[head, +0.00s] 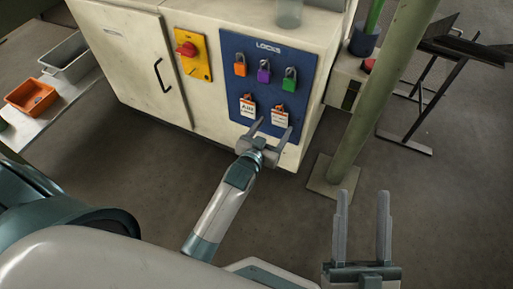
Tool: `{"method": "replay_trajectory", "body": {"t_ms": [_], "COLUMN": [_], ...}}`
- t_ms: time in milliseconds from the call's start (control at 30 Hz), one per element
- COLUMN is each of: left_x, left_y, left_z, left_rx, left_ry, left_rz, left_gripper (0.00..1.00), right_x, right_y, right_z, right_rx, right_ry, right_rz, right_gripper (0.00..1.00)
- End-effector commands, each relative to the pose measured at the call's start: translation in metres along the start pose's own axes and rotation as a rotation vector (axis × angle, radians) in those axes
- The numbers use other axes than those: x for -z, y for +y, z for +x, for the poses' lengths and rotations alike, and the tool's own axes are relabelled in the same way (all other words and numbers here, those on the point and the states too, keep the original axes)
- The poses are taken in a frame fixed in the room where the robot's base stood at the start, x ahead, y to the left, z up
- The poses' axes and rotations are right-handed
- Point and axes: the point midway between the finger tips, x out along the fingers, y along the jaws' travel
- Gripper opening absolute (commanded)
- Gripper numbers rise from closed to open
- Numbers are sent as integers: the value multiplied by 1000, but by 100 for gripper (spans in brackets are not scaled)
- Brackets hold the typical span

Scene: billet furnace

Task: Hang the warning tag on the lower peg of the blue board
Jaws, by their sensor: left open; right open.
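The blue board (233,66) is on the front of the pale cabinet and is headed "LOCKS". Two white tags with orange tops hang low on it: a left tag (248,109) and a right tag (280,118). Their small print is too small to read, and I cannot make out the pegs. My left gripper (272,127) is open and empty just below the tags, its fingers pointing up at the board. The right tag is just above the space between its fingers; I cannot tell whether they touch. My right gripper (363,194) is open and empty, well away from the board.
Orange (240,69), purple (264,75) and green (289,84) padlocks hang above the tags. A red switch (187,49) on a yellow plate is left of the board. A green post (375,105) stands right. An orange bin (31,96) sits on the left table.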

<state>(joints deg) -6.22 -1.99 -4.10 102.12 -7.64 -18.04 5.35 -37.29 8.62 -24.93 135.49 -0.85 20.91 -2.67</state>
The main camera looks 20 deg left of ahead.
Motion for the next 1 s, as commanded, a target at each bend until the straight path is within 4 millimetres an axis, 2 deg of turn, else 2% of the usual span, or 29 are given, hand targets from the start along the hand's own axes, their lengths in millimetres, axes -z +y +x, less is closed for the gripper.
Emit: {"method": "replay_trajectory", "body": {"t_ms": [33, 400, 600, 800, 1000], "left_x": [2, 0, 0, 1, 0], "left_y": [-1, -3, -4, -4, -4], "left_z": [-12, -81, -110, -124, -126], "left_rx": [1, 4, 5, 6, 6], "left_ry": [-2, -2, -1, 1, 2], "left_rz": [0, 1, 1, 1, 2], "left_gripper": [68, 68, 68, 68, 68], "right_x": [-3, -53, -72, -80, -82], "right_y": [0, 17, 23, 26, 27], "right_z": [0, 0, -6, -10, -11], "right_rx": [-1, -25, -35, -40, -41], "right_ry": [-33, -307, -412, -462, -470], "right_rz": [2, 1, 5, 7, 7], "right_gripper": [51, 51, 51, 51, 51]}}
